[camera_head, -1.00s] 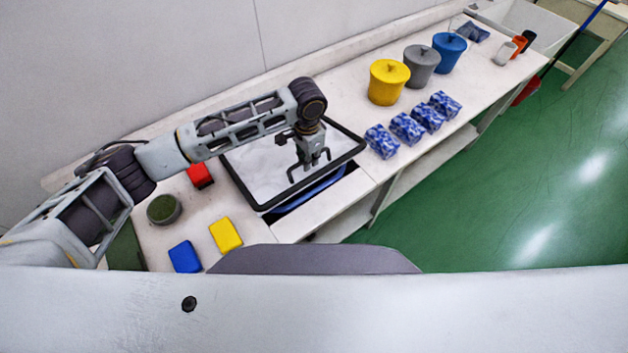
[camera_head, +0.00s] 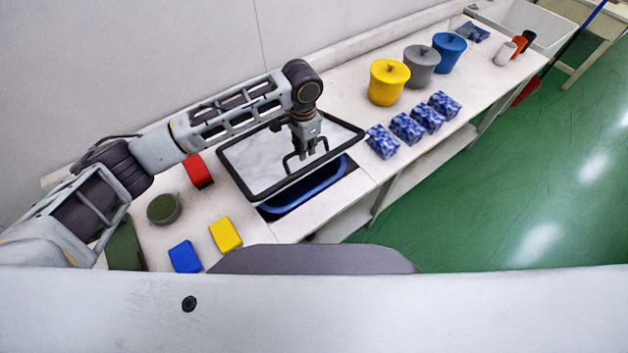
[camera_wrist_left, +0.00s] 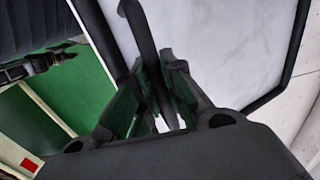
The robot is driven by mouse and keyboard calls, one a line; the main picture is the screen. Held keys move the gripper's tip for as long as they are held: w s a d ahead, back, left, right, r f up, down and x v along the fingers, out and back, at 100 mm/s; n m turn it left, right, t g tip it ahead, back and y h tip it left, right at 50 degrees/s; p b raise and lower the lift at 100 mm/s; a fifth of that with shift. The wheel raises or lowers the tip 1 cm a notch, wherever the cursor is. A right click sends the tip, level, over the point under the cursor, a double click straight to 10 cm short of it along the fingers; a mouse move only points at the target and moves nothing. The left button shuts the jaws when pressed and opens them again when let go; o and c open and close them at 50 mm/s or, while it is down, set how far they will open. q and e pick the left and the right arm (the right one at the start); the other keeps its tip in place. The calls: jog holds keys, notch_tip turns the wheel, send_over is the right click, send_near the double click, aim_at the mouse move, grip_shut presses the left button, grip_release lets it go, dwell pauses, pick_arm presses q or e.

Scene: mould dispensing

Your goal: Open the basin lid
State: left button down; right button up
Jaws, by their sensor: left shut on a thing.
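The basin lid (camera_head: 253,163) is a pale panel with a black rim, tilted up over the blue basin (camera_head: 308,190), whose front part shows below the lid's near edge. My left gripper (camera_head: 306,160) is at the lid's right front part, shut on its dark handle. In the left wrist view the gripper (camera_wrist_left: 163,95) has its fingers around the dark handle bar (camera_wrist_left: 143,35), with the white lid (camera_wrist_left: 215,45) behind. The back of the basin is hidden under the lid. My right gripper is not in view.
Several blue-patterned packs (camera_head: 407,128) and lidded yellow (camera_head: 388,82), grey and blue pots stand to the right. Green floor lies in front.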

pick_arm(q)
jog(key=shift+w+a+r, duration=0.35)
jog(key=shift+w+r, duration=0.1)
jog(key=shift+r, duration=0.3)
jog(key=shift+w+a+r, duration=0.3)
jog(key=shift+w+r, duration=0.15)
jog(key=shift+r, duration=0.35)
jog(key=shift+w+a+r, duration=0.45)
jog(key=shift+w+r, duration=0.15)
jog(key=shift+r, duration=0.2)
jog(key=shift+w+a+r, duration=0.4)
jog(key=shift+w+r, duration=0.15)
jog(key=shift+r, duration=0.25)
jog(key=shift+r, duration=0.1)
jog(key=shift+w+a+r, duration=0.5)
jog(key=shift+w+r, duration=0.15)
jog(key=shift+r, duration=0.05)
jog(key=shift+w+a+r, duration=0.45)
jog(key=shift+w+r, duration=0.15)
jog(key=shift+r, duration=0.05)
jog(key=shift+w+r, duration=0.1)
